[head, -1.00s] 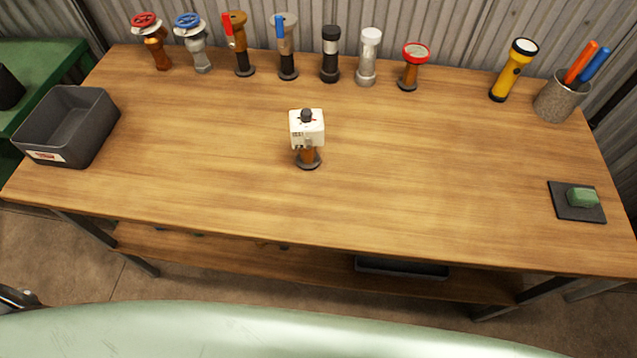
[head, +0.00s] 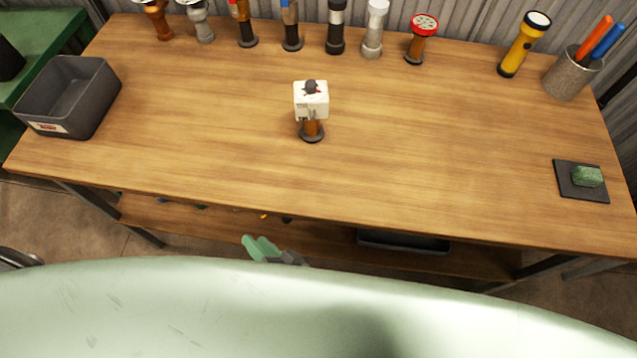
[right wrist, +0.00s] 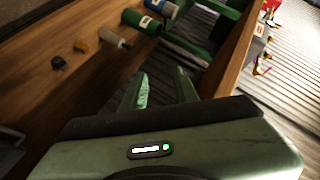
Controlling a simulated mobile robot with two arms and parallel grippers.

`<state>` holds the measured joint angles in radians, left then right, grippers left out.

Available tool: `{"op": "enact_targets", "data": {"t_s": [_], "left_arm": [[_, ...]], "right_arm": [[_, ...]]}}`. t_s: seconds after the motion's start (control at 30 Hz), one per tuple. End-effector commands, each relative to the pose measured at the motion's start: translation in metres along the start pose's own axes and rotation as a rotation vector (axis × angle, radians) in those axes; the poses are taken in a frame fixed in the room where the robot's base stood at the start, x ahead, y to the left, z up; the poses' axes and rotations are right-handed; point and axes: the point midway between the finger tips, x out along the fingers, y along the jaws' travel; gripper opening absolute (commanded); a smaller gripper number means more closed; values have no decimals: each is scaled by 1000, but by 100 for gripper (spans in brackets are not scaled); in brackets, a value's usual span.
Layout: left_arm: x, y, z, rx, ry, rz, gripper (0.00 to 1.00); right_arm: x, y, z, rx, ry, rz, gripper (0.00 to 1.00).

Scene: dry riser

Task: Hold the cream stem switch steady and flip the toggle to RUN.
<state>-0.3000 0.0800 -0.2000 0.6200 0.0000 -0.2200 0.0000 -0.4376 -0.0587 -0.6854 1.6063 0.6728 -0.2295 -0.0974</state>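The cream stem switch (head: 311,102) stands upright near the middle of the wooden bench in the head view. It is a cream box with a dark knob on top, on a short brown stem with a dark round base. A small lever shows on its front, but its setting is too small to read. My right gripper (head: 262,248) shows its green fingers beyond the bench's front edge, apart from the switch. In the right wrist view its two fingers (right wrist: 160,90) are spread with nothing between them. My left gripper is not clearly in view.
Several valves and stems line the back of the bench (head: 200,150). A grey bin (head: 95,100) stands at left. A yellow flashlight (head: 523,45), a pen cup (head: 567,80) and a dark pad (head: 570,190) with a green block are at right. The bench around the switch is clear.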

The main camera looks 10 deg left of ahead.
Motion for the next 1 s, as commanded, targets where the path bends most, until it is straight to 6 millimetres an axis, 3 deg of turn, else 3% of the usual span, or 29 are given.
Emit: {"op": "enact_targets", "data": {"t_s": [0.03,0.1,0.2,0.27,0.43,0.6,0.8,1.0], "left_arm": [[0,0,0,0,0,0,54],[0,0,0,0,0,0,54],[0,0,0,0,0,0,54],[0,0,0,0,0,0,54],[0,0,0,0,0,0,54],[0,0,0,0,0,0,54],[0,0,0,0,0,0,54],[0,0,0,0,0,0,54]], "right_arm": [[-2,-29,-13,24,28,-52,30],[-6,-67,-30,62,62,-124,30],[-17,-120,-56,118,110,-229,30],[-19,-146,-79,192,190,-276,30],[-66,-139,-143,340,452,-309,30],[-108,-117,-182,516,640,-271,30],[-136,-88,-196,659,749,-189,30],[-138,-76,-204,703,779,-153,30]]}}
